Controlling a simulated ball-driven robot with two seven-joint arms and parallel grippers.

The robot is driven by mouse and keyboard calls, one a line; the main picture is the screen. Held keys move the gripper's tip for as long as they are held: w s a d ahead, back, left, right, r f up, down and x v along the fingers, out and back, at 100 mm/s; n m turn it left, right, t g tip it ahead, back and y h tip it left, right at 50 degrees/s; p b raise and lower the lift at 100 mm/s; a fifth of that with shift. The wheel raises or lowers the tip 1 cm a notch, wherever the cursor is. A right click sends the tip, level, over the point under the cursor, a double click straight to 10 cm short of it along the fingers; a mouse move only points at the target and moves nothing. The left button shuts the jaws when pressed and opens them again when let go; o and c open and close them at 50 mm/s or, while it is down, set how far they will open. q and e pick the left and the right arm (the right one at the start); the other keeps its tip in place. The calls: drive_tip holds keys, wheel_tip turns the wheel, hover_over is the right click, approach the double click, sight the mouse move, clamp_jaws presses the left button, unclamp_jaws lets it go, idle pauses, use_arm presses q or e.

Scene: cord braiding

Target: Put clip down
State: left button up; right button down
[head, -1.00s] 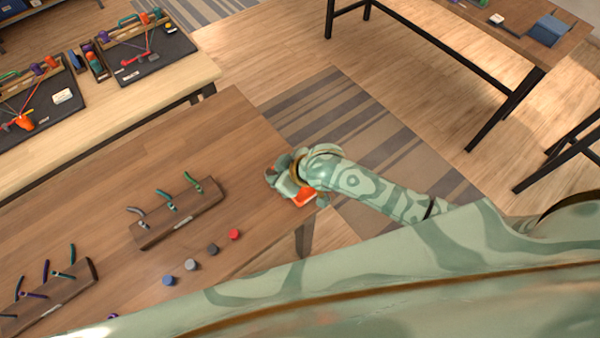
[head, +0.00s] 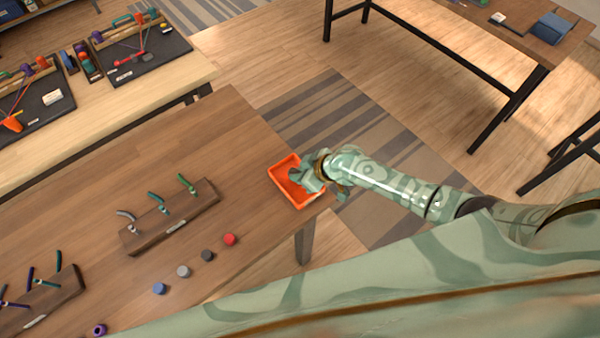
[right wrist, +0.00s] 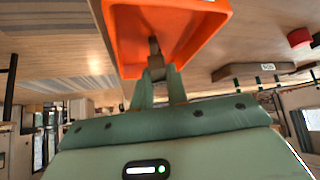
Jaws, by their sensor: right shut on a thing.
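My right gripper (head: 300,179) is at the orange tray (head: 285,173) on the near table's right end, its fingers over the tray's right part. In the right wrist view, the gripper (right wrist: 158,78) is shut on a small dark grey-brown clip (right wrist: 154,47). The clip points into the open orange tray (right wrist: 118,38); I cannot tell whether it touches the tray floor. In the head view the clip is hidden by the gripper. My left gripper is not in view.
Left of the tray stand a wooden rack (head: 190,222) with hooked pegs and another rack (head: 45,305). A red disc (head: 230,239) and several other discs lie along the near edge. The wood between rack and tray is clear. Another table with black boards (head: 140,50) is behind.

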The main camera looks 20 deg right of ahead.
drive_tip(key=shift+f, duration=0.1)
drive_tip(key=c, duration=1.4)
unclamp_jaws()
